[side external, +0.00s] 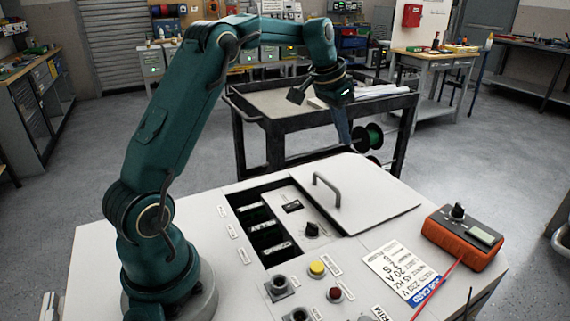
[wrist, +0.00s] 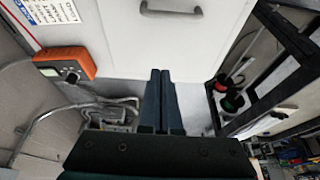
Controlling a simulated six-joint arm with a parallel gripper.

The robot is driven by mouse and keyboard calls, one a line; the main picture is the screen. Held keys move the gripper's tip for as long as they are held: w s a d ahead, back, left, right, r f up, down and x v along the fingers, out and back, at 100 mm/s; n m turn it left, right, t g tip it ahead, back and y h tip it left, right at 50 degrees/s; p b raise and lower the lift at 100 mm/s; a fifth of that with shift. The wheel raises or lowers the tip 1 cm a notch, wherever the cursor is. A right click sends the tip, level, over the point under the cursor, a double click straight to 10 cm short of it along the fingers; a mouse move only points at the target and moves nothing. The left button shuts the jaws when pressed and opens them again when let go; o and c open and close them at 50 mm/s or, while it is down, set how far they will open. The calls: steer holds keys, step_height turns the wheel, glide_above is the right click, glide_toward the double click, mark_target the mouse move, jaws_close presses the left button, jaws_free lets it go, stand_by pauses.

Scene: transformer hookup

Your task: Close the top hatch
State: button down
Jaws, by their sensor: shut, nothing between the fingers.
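The top hatch (side external: 375,198) is a pale flat panel with a grey bar handle (side external: 326,187). It lies on the cabinet top to the right of a recess (side external: 265,235), which is uncovered and shows dark slots. In the wrist view the hatch (wrist: 150,50) fills the upper middle, with its handle (wrist: 171,12) at the top edge. My gripper (side external: 345,143) is raised beyond the hatch's far edge, fingers pointing down, apart from the handle. In the wrist view my gripper's fingers (wrist: 161,72) are together and empty, appearing over the hatch's near edge.
Knobs and a yellow button (side external: 317,268) stand at the cabinet's front. A dark cart (side external: 280,105) with cable spools (side external: 369,137) stands behind.

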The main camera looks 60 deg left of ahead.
steer(key=f, duration=0.2)
glide_above(331, 195)
steer(key=w, duration=0.4)
step_height(331, 195, down, 8)
steer(key=shift+d+r, duration=0.1)
steer(key=shift+s, duration=0.1)
steer(key=shift+s+f, duration=0.25)
steer(key=shift+s, duration=0.65)
steer(key=shift+s+f, duration=0.2)
steer(key=shift+s, duration=0.7)
steer(key=shift+s, duration=0.15)
steer(key=s, duration=1.6)
steer(key=shift+s, duration=0.1)
